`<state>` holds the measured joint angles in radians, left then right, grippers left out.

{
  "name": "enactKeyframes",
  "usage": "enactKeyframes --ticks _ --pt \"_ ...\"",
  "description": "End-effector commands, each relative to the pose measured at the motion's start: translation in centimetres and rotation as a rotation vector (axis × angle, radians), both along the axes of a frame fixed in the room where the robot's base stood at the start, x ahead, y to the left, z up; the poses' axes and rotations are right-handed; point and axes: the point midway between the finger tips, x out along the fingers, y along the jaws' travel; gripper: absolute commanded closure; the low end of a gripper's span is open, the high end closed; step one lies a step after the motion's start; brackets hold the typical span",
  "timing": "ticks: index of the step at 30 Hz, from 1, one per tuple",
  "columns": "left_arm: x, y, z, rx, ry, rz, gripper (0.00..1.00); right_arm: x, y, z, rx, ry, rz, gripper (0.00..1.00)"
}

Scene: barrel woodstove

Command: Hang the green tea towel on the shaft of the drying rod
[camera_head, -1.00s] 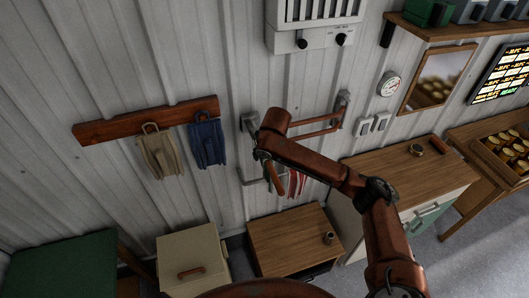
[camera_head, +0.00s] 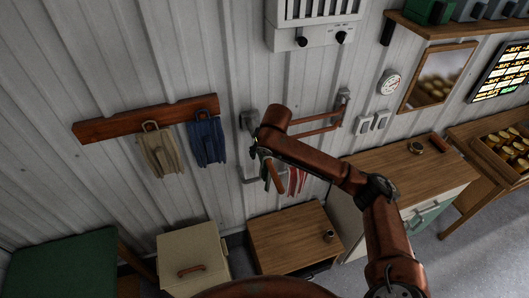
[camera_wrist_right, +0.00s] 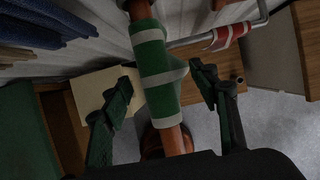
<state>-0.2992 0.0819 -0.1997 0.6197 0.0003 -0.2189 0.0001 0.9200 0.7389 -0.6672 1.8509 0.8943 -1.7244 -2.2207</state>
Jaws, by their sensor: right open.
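The green tea towel (camera_wrist_right: 160,85), with pale bands, lies around a copper-brown shaft (camera_wrist_right: 174,139) in the right wrist view. The shaft shows above and below the towel, and a corner of cloth sticks out to the right. My right gripper (camera_wrist_right: 163,78) is open, its dark fingers on either side of the towel with visible gaps. Copper-brown rods (camera_head: 318,131) show on the wall behind the arm. My left gripper is not in view.
A red-and-white striped cloth (camera_head: 297,181) hangs from a grey rail (camera_head: 249,181) close to my right gripper. Beige (camera_head: 160,154) and blue (camera_head: 207,144) cloths hang on a peg board at left. A low wooden cabinet (camera_head: 285,235) stands below; a counter (camera_head: 400,180) is at right.

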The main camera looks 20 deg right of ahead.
Motion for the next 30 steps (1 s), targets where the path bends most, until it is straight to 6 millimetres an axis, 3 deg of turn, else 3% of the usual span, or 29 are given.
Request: enactKeyframes --ticks 15,21,30 --pt "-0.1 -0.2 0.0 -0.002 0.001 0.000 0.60 -3.7 -0.3 9.0 -0.002 -0.004 -0.001 0.45" --pt "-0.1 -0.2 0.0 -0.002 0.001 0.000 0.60 -4.3 -0.3 10.3 -0.001 -0.003 0.000 0.45" --pt "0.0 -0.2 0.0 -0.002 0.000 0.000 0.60 -4.4 -0.3 10.3 -0.001 -0.001 0.000 0.45"
